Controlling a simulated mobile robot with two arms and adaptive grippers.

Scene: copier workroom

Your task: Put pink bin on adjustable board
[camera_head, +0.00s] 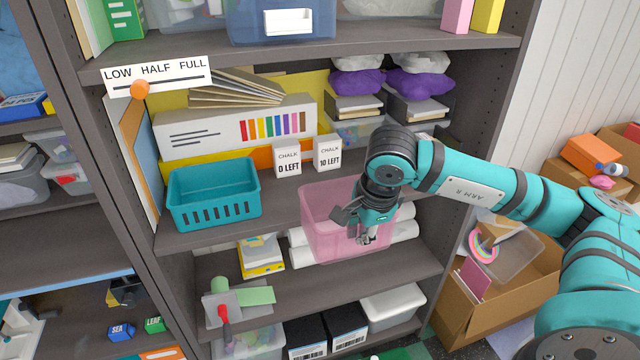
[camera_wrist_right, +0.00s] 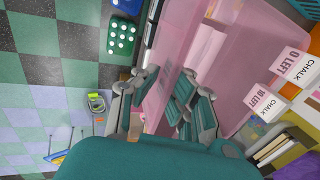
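The pink bin (camera_head: 318,215), translucent and empty-looking, hangs upright in front of the middle shelf board (camera_head: 276,222), overlapping its front edge in the head view. My right gripper (camera_head: 366,236) has its fingers on both sides of the bin's near wall and is shut on it. The right wrist view shows the pink wall (camera_wrist_right: 160,100) running between the fingers (camera_wrist_right: 168,95). No label shows which board is the adjustable one; a lower board (camera_head: 300,279) lies beneath. My left gripper is out of view.
A teal basket (camera_head: 214,195) stands left on the middle board. Two chalk cards (camera_head: 287,160) stand behind the bin. White rolls (camera_head: 405,231) lie on the lower board. A cardboard box (camera_head: 480,305) stands on the floor at right. Middle board is bare between basket and bin.

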